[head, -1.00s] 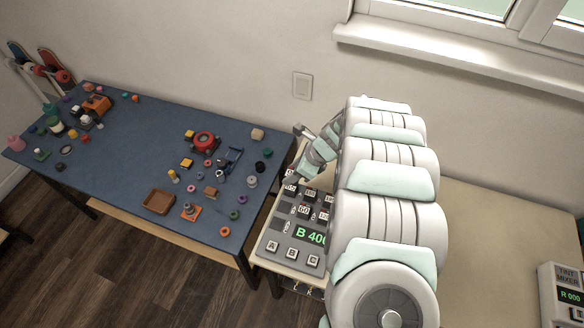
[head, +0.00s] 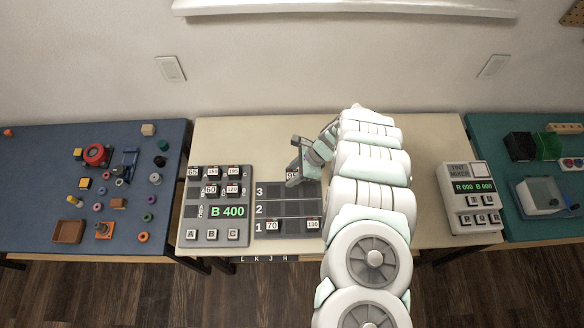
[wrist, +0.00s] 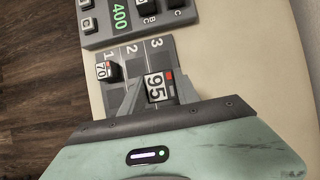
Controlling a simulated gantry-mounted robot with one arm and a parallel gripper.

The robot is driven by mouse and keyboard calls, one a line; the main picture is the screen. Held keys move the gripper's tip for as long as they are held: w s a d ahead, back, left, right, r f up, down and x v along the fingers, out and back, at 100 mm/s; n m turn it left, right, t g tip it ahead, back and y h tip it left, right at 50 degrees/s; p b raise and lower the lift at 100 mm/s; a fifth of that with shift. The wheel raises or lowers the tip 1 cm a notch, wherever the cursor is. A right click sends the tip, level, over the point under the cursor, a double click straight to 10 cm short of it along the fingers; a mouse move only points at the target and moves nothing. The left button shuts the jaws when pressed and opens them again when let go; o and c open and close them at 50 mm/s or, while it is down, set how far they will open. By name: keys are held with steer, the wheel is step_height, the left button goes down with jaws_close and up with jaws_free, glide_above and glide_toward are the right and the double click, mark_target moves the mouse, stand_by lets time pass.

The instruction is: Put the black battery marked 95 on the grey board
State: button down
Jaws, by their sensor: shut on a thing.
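The black battery marked 95 (wrist: 158,87) has a white label and a red mark. In the wrist view it sits between the two fingers of my gripper (wrist: 153,92), which is shut on it. In the head view the battery (head: 291,174) and my gripper (head: 293,180) are at the back of the dark grey board (head: 263,211), by the row marked 3. I cannot tell whether the battery touches the board. The board also shows in the wrist view (wrist: 130,68). A battery marked 70 (head: 272,226) and another, apparently 130 (head: 312,224), stand in row 1.
A grey panel (head: 205,238) left of the board shows B 400, has buttons A, B and C, and holds several batteries. A tint mixer (head: 471,190) stands on the right of the table. The blue table (head: 30,190) at the left is crowded with small things.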

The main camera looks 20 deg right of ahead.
steer(key=shift+f+b, duration=2.6)
steer(key=shift+f, duration=1.8)
steer(key=shift+a+f+b, duration=0.1)
steer(key=shift+f+b, duration=0.25)
steer(key=shift+f, duration=0.1)
steer(key=c, duration=0.8)
jaws_free()
steer(key=b+v, duration=0.1)
steer(key=v, duration=0.9)
steer(key=shift+r, duration=0.35)
